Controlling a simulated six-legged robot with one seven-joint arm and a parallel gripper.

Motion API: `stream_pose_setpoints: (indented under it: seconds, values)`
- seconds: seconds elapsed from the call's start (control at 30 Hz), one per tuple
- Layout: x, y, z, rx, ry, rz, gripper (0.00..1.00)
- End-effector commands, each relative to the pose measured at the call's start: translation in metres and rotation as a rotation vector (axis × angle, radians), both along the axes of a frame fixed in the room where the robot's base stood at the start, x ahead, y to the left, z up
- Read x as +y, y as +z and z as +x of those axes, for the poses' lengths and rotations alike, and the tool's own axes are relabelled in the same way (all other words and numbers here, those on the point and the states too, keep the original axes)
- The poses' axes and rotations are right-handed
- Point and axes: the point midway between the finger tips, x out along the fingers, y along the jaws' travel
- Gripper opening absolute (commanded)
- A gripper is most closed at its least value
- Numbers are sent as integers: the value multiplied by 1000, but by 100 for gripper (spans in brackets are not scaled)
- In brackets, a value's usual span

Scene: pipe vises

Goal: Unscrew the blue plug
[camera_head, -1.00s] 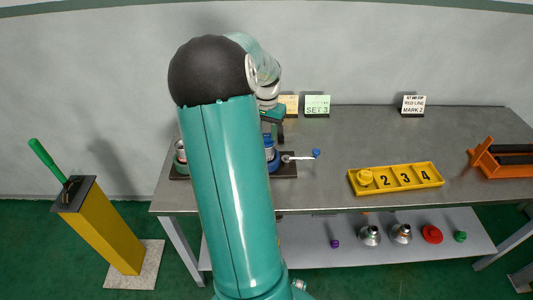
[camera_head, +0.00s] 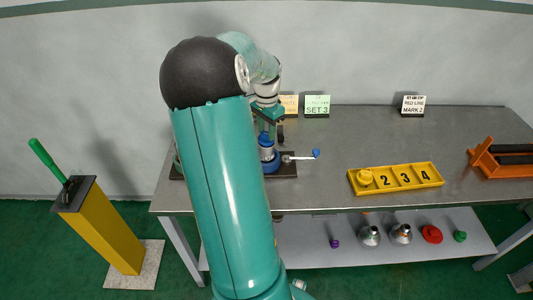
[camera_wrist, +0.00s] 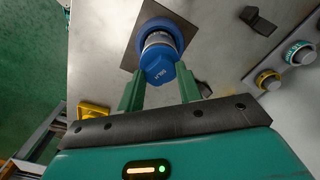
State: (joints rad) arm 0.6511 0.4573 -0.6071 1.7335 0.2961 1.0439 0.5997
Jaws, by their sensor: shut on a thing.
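The blue plug (camera_wrist: 158,66) has a hexagonal head with small lettering and sits at the end of a silver pipe (camera_wrist: 158,39) held in a blue round vise (camera_wrist: 160,28). My gripper (camera_wrist: 160,71) has one green finger on each side of the plug and is shut on it. In the head view the plug (camera_head: 265,138) shows just below my gripper (camera_head: 267,122), above the upright pipe and the blue vise (camera_head: 272,161). My arm hides the left part of the vise's dark base (camera_head: 286,171).
A vise handle with a blue knob (camera_head: 316,153) sticks out to the right. A yellow numbered tray (camera_head: 407,180) holds a yellow piece in its first place. An orange rack (camera_head: 490,157) stands at the right. Sign cards stand at the back. The table between vise and tray is clear.

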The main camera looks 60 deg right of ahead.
Motion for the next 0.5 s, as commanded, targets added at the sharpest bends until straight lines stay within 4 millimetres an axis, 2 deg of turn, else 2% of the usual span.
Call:
stream_pose_setpoints:
  seconds: [0.5]
  values:
    - [0,9,0,-1,1,-1,8]
